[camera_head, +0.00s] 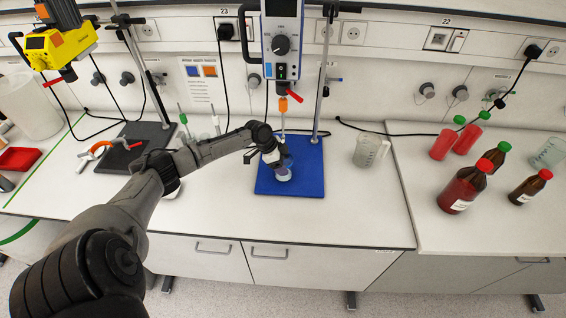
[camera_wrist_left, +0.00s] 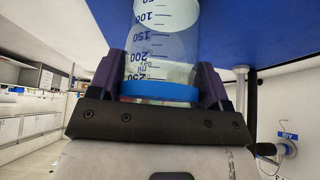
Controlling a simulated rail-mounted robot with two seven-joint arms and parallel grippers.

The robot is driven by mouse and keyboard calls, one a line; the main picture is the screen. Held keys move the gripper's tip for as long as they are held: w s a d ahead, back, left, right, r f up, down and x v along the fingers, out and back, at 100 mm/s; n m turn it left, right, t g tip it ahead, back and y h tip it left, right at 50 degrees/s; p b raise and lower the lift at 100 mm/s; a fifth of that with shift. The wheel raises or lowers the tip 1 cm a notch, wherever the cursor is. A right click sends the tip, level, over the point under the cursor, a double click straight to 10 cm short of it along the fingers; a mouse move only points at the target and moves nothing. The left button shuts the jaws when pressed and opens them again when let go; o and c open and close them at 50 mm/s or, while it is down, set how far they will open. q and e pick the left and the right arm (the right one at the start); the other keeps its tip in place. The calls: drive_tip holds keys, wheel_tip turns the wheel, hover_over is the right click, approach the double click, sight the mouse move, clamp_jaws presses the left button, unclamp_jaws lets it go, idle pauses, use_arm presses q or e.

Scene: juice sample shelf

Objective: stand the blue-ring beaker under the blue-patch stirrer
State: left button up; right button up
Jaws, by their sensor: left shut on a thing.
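The blue-ring beaker (camera_wrist_left: 165,50) is clear with printed graduations, and its blue band shows between my gripper's fingers in the left wrist view, which looks upside down. My left gripper (camera_head: 274,158) is shut on it; the beaker (camera_head: 284,174) shows just below the gripper in the head view. It is over the blue base plate (camera_head: 304,183) of the blue-and-grey stirrer (camera_head: 283,40), close to the stirrer's orange chuck (camera_head: 283,104) and shaft. Whether the beaker touches the plate I cannot tell. My right gripper is out of view.
A yellow stirrer (camera_head: 58,47) stands over a dark base plate (camera_head: 148,134) at left. A clear jug (camera_head: 370,150) stands right of the blue plate. Red and brown bottles (camera_head: 464,190) stand farther right. The stirrer's rod (camera_head: 322,85) is behind the beaker.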

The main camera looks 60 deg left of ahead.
use_arm(q)
drive_tip(key=shift+f, duration=0.1)
drive_tip(key=o, duration=1.1)
drive_tip(key=shift+s+a+r, duration=0.1)
drive_tip(key=shift+s+r, duration=0.05)
drive_tip(key=shift+r, duration=0.25)
drive_tip(key=s+a, duration=0.7)
drive_tip(key=s, duration=0.3)
drive_tip(key=shift+r, duration=0.25)
